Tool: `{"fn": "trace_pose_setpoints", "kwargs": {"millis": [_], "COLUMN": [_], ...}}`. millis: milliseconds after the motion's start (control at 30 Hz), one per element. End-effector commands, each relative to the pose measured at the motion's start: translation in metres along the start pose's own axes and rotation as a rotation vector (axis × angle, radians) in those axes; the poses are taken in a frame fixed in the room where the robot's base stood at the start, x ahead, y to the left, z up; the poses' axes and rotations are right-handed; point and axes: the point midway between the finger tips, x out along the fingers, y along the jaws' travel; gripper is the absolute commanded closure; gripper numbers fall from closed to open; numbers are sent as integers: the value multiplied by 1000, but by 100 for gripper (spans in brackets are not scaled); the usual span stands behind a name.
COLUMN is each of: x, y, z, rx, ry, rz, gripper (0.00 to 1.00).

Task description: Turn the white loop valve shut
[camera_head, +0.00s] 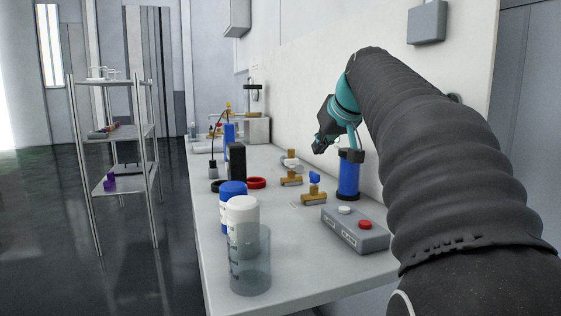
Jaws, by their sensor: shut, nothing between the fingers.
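A brass valve (291,181) sits on the white bench, with a whitish handle (290,162) above and behind it. I cannot tell at this size whether that handle is a loop or which way it is turned. A second brass valve (313,198) with a blue handle (314,180) stands nearer. My gripper (318,147) is shut and empty, up and to the right of the whitish handle, apart from it in the picture. My dark sleeved arm crosses the right side and hides part of the wall and bench.
A blue cylinder (348,177) with black ends stands just below my wrist. A grey box (355,232) with red and white buttons, a clear beaker (250,262), white-lidded (243,208) and blue-lidded (232,189) containers and a black block (237,165) crowd the bench (305,280). A red ring (256,183) lies left of the valves.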

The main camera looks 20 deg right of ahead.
Motion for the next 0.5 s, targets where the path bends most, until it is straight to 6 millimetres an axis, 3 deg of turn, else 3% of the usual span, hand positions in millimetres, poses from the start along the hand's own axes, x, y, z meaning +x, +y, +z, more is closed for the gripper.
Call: {"fn": "trace_pose_setpoints", "kwargs": {"millis": [167,500], "x": [22,86], "y": [-1,0], "z": [1,1], "rx": [-1,0], "ry": [-2,-3], "rz": [-2,-1], "gripper": [100,100]}}
